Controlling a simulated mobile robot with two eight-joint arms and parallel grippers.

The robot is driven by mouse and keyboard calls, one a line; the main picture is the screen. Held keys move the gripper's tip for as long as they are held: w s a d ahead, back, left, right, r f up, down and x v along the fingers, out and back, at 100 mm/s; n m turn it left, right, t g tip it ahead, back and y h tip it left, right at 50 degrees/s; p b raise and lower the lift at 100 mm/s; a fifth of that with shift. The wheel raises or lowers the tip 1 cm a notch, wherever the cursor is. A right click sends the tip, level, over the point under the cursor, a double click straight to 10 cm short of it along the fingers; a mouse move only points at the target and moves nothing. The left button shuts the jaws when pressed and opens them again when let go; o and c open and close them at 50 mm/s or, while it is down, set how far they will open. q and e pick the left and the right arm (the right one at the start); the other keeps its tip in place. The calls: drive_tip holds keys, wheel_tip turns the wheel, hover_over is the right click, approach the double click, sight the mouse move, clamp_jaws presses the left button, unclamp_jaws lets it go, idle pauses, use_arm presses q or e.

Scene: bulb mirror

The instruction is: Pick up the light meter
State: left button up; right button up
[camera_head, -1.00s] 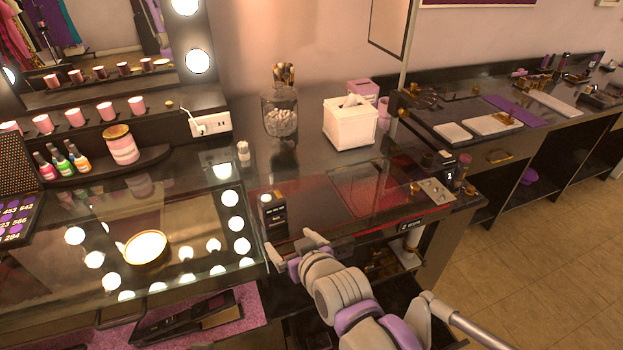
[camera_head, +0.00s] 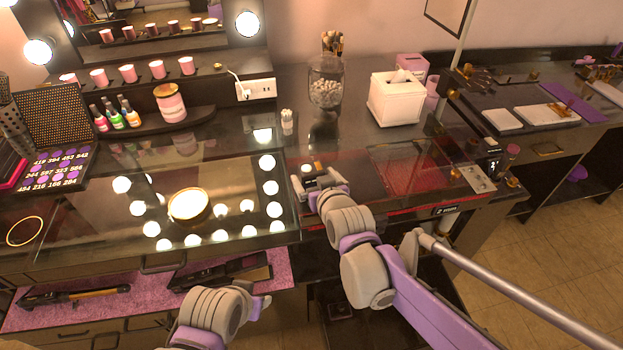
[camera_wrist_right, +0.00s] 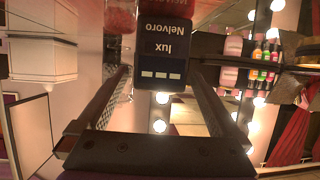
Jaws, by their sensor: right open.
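The light meter (camera_head: 309,169) is a small dark box with a pale top, standing on the counter left of the red-lit glass panel. In the right wrist view the light meter (camera_wrist_right: 163,52) shows its dark face with the upside-down words "Nelvoro" and "lux" and a row of pale buttons. My right gripper (camera_head: 318,186) is open, with its fingers on either side of the meter. In the wrist view, gaps show between the meter and the fingers of the right gripper (camera_wrist_right: 161,78). My left gripper (camera_head: 260,300) is low at the front, over the open drawer; its jaw opening is unclear.
A glass jar (camera_head: 325,92) and a white tissue box (camera_head: 396,99) stand behind the meter. A small white-topped container (camera_head: 287,122) is at its back left. The lit glass top (camera_head: 100,215) with a round gold-rimmed dish (camera_head: 189,206) lies to the left. A pink-lined drawer (camera_head: 60,318) is open below.

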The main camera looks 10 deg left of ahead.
drive_tip(key=shift+x, duration=1.55)
drive_tip(key=shift+d, duration=0.1)
drive_tip(key=shift+c, duration=0.2)
drive_tip(key=c, duration=1.4)
